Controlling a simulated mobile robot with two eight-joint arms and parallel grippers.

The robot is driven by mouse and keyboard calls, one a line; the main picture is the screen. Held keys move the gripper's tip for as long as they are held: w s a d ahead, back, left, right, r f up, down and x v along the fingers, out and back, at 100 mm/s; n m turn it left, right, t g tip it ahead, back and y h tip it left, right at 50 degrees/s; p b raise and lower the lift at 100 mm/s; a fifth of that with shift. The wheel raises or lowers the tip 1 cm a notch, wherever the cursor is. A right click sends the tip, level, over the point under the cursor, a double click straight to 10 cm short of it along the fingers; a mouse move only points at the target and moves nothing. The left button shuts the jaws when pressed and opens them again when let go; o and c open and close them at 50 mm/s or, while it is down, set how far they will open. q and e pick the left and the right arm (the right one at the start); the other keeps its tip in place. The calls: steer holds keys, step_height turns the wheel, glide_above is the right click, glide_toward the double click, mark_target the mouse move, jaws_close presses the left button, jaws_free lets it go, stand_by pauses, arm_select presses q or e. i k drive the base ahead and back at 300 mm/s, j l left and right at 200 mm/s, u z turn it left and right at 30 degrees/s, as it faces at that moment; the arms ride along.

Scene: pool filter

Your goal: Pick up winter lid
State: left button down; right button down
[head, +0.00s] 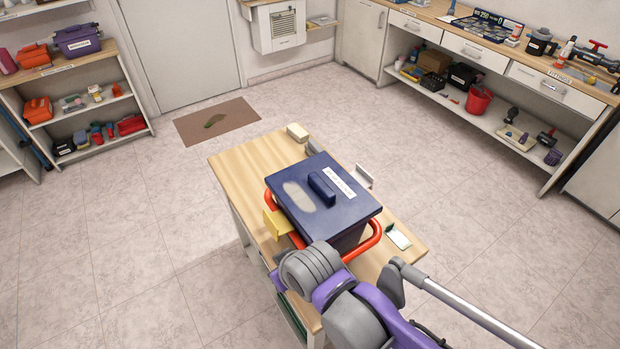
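The winter lid (347,205), a dark blue square lid with a raised bar handle (321,187), a pale oval patch and a white label, sits on top of a dark box (349,238) on the wooden table (245,160). The label is too small to read. A purple and grey arm of mine (345,300) reaches in from the bottom right, its grey rounded joint close in front of the box's near corner in the picture. No gripper fingers can be made out on it. My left gripper does not show.
An orange-red tube (366,245) runs around the box, with a yellow piece (275,222) at its left. Small blocks and a card (398,236) lie on the table. A grey-ended metal pole (460,300) crosses the bottom right. Shelves line both sides; the floor between is mostly clear.

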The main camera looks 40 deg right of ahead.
mark_target(324, 200)
steer(key=z, duration=1.5)
steer(key=l, duration=1.3)
steer(key=i+l+u, duration=0.1)
steer(key=i+j, duration=0.2)
